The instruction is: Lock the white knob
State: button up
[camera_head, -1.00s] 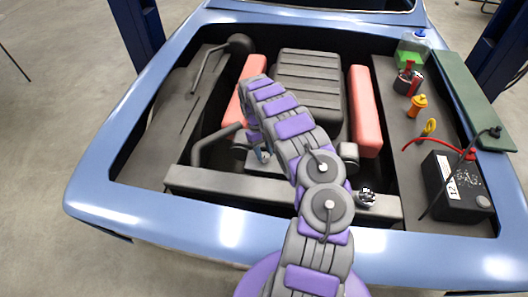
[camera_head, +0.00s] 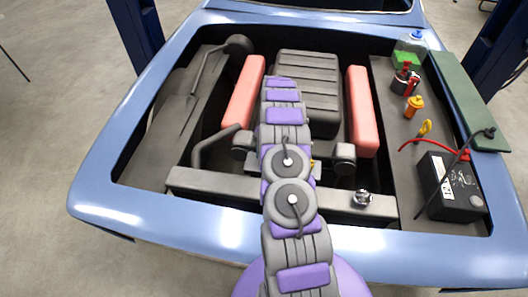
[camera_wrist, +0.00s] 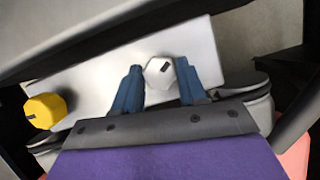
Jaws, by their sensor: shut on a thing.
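The white knob (camera_wrist: 158,72) has a faceted rim and a small dark mark on its face. It sits on a pale grey plate (camera_wrist: 100,90) in the wrist view. My gripper (camera_wrist: 159,66) has its two blue fingers on either side of the knob and is shut on it. In the head view my arm hides the white knob and the gripper. A yellow knob (camera_wrist: 45,110) sits at the left end of the same plate.
The engine bay has a dark ribbed engine cover (camera_head: 308,85), red blocks (camera_head: 362,110) on either side, a front crossbar (camera_head: 215,184) with a silver cap (camera_head: 362,198), and a black battery (camera_head: 452,187) at right. The blue car body (camera_head: 110,160) edges the bay.

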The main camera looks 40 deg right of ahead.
jog(key=m+t+p, duration=0.1)
jog(key=m, duration=0.1)
jog(key=m+t+p, duration=0.1)
jog(key=m, duration=0.2)
jog(key=shift+s+r+y+p, duration=0.1)
jog(key=shift+r+y+p, duration=0.05)
jog(key=shift+y+p, duration=0.15)
jog(key=shift+d+m+t+p, duration=0.1)
jog(key=shift+m+t+p, duration=0.4)
jog(key=shift+m, duration=0.6)
jog(key=o, duration=1)
jog(key=shift+o, duration=0.2)
jog(key=w+v, duration=0.1)
jog(key=v, duration=1.6)
jog(key=shift+s+p, duration=0.35)
jog(key=shift+p, duration=0.05)
